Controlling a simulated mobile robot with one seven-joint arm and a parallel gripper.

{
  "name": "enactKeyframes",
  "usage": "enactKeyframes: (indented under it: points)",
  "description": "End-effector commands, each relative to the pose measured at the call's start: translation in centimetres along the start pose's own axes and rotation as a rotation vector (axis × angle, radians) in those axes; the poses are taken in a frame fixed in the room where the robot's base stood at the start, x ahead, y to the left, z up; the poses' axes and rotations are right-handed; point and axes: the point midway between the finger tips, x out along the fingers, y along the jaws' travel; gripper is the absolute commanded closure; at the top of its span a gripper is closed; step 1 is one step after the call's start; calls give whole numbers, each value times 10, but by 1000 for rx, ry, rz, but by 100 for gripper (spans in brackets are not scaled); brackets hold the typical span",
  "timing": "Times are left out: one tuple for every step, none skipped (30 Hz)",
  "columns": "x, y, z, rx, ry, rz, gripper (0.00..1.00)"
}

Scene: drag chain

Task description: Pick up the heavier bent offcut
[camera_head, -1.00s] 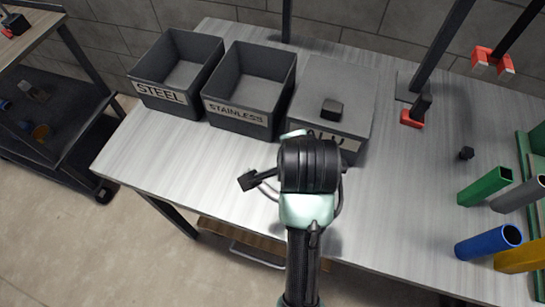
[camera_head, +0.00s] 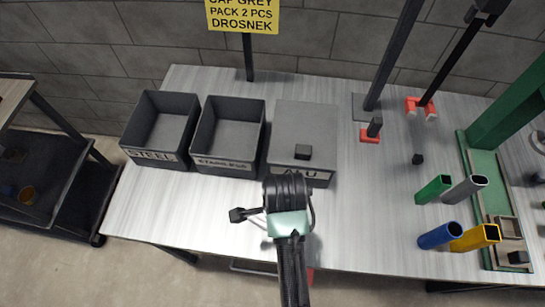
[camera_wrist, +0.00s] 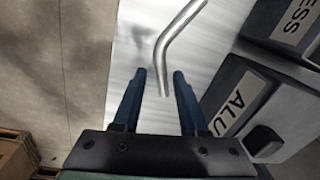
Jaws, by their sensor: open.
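One bent offcut (camera_wrist: 172,38), a shiny bare metal rod or tube with a single bend, lies on the table in the wrist view. My gripper (camera_wrist: 159,75) is open, with two blue fingers pointing at it. The offcut's near end shows between the fingertips in the picture; I see no contact and cannot tell the height gap. In the head view my arm's wrist hides my fingers, and no bent offcut can be made out there. No second bent offcut shows, so its weight cannot be compared.
Open STEEL (camera_head: 155,155) and STAINLESS (camera_head: 222,164) bins stand beside the covered ALU bin (camera_head: 307,176), which has a dark knob (camera_head: 302,152). Table around my arm is clear.

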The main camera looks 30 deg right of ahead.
Motion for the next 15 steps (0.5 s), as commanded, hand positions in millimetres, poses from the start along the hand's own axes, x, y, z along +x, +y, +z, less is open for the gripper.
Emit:
enactKeyframes:
  points:
    - [9, 0, 0, 0, 0, 2, 58]
    - [13, 0, 0, 0, 0, 3, 58]
    - [17, 0, 0, -1, 0, 1, 58]
    - [19, 0, 0, -1, 0, 1, 58]
    - [21, 0, 0, -1, 0, 1, 58]
    - [23, 0, 0, -1, 0, 0, 58]
    - [24, 0, 0, -1, 0, -1, 58]
    - [26, 0, 0, -1, 0, -1, 58]
    - [29, 0, -1, -1, 0, 1, 58]
    - [32, 0, -1, 0, 0, 2, 58]
    - [36, 0, -2, 0, 0, 1, 58]
    - [42, 1, -3, 0, 0, 3, 58]
    - [46, 1, -3, 0, 0, 2, 58]
    - [51, 1, -4, 0, 0, 2, 58]
    - [56, 1, -4, -1, 0, 3, 58]
